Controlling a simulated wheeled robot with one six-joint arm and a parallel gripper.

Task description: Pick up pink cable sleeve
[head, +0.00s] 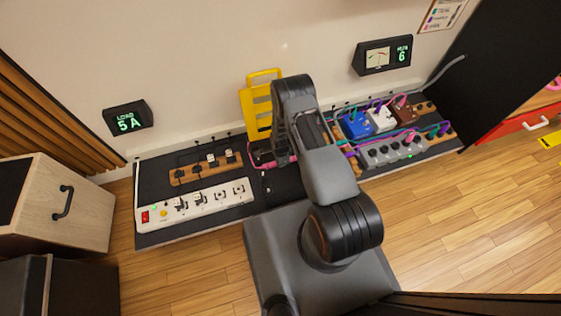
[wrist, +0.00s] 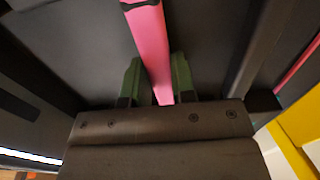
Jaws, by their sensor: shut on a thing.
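The pink cable sleeve (wrist: 150,42) runs between the two green-padded fingers of my gripper (wrist: 157,80) in the wrist view. My gripper is shut on it. A dark band crosses the sleeve near the top of that view. In the head view, a pink piece (head: 266,165) shows beside my gripper (head: 281,161), low over the dark board. My arm hides part of the sleeve and the board there.
A white power strip (head: 205,204) and a wooden strip with plugs (head: 205,169) lie left on the dark board (head: 155,168). A yellow rack (head: 259,108) stands behind my gripper. Blue, white and brown pedals and a grey unit (head: 392,151) with cables crowd the right.

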